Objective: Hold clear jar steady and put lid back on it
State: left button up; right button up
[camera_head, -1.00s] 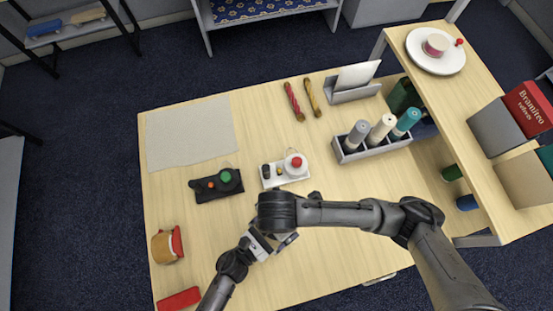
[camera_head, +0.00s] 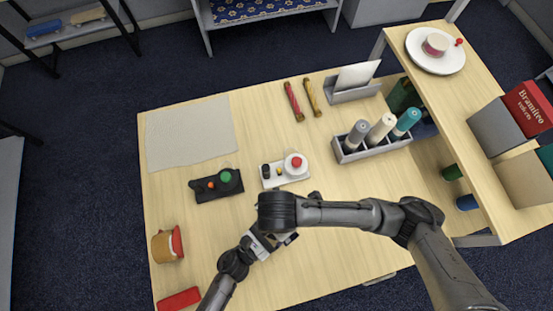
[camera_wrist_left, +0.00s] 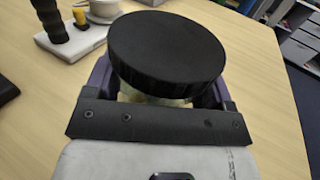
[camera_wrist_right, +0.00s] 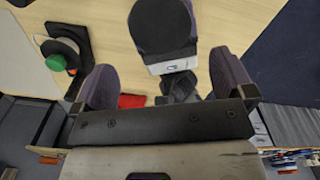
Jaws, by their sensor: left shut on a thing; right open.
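The black round lid (camera_wrist_left: 167,50) sits over the top of the clear jar (camera_wrist_left: 152,99) in the left wrist view. Only a little of the jar shows below the lid's rim. My left gripper (camera_wrist_left: 163,88) is shut on the jar, with a finger at each side. My right gripper (camera_wrist_right: 167,80) is open and empty, with its fingers wide apart. The lid also shows in the right wrist view (camera_wrist_right: 158,28), beyond my right fingers and apart from them. In the head view my right arm hides the jar and lid.
A white base with a red button (camera_head: 287,170) and a dark base with a green button (camera_head: 217,184) stand behind the arms. A bottle caddy (camera_head: 372,146) stands at the back right. A brown-and-red object (camera_head: 167,245) and red block (camera_head: 179,298) lie at left.

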pick_arm(q)
jog(key=c, duration=0.3)
jog(key=shift+c, duration=0.7)
pick_arm(e)
jog(key=shift+w+r, duration=0.2)
jog(key=shift+w, duration=0.1)
pick_arm(q)
jog(key=shift+c, duration=0.8)
jog(key=shift+w, duration=0.1)
pick_arm(e)
jog(key=n, duration=0.1)
jog(key=w+d+n, duration=0.1)
jog(key=n, duration=0.1)
jog(key=shift+w+r+t+h, duration=0.2)
jog(key=shift+r+t+h, duration=0.1)
jog(key=shift+r+t, duration=0.1)
jog(key=shift+s+f+n, duration=0.2)
jog(key=shift+s+n, duration=0.15)
jog(key=shift+n, duration=0.75)
jog(key=n, duration=0.2)
jog(key=s+n, duration=0.1)
jog(key=n, duration=0.1)
jog(key=shift+a+f, duration=0.15)
jog(key=shift+a, duration=0.05)
jog(key=n, duration=0.5)
jog(key=shift+s+a+g, duration=0.15)
jog(key=shift+a+g, duration=0.1)
jog(key=shift+g, duration=0.15)
jog(key=n, duration=0.3)
jog(key=shift+n, duration=0.4)
